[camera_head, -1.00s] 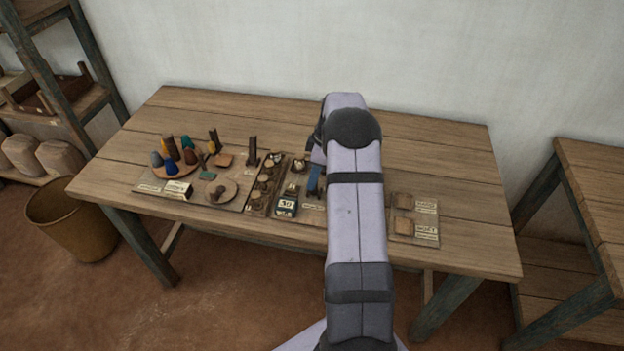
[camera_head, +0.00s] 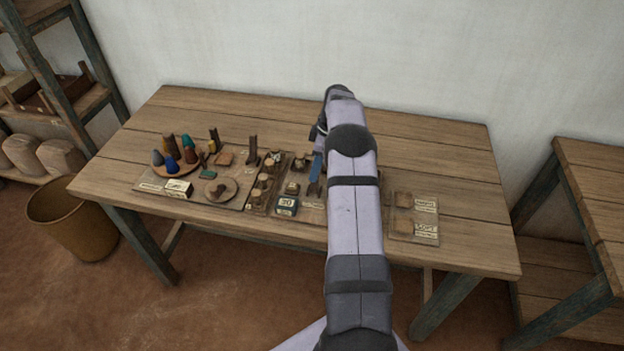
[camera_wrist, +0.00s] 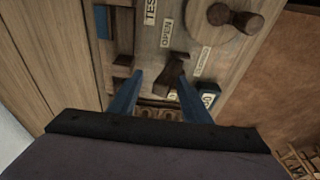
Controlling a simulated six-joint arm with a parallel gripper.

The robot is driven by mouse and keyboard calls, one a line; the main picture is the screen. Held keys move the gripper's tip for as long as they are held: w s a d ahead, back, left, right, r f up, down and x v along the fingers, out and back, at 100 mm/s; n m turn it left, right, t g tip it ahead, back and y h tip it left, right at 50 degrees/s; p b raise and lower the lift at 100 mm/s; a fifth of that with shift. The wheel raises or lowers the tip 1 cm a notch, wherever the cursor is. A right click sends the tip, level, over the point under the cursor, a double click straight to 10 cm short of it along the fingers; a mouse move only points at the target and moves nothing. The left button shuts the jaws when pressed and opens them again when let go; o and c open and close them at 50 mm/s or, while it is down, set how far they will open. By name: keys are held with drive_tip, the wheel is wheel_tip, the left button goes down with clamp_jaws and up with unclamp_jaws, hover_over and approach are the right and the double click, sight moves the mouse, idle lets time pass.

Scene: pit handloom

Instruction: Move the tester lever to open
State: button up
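The tester lever (camera_wrist: 174,68) is a dark wooden piece on the board in the wrist view, just beyond my fingertips and nearer the right one. A label reading OPEN (camera_wrist: 166,33) lies beyond it, and a second label (camera_wrist: 201,61), too small to read surely, is to its right. In the head view an upright dark post (camera_head: 252,147) on the board appears to be this lever. My gripper (camera_wrist: 160,75) has two blue fingers spread apart with nothing held. In the head view my gripper (camera_head: 315,185) is right of the post, partly hidden by my arm.
A round wooden disc with a knob (camera_wrist: 230,17) lies near the lever. Coloured cones stand on a round tray (camera_head: 176,166) at left. A small box with a number (camera_head: 287,205) sits near the board's front. The table (camera_head: 460,200) is mostly clear at right.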

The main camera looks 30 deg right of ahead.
drive_tip(key=shift+w+d, duration=0.1)
drive_tip(key=shift+d, duration=0.1)
idle(0.3)
drive_tip(key=shift+s+a+f, duration=0.1)
drive_tip(key=shift+s+a, duration=0.1)
drive_tip(key=shift+o, duration=0.8)
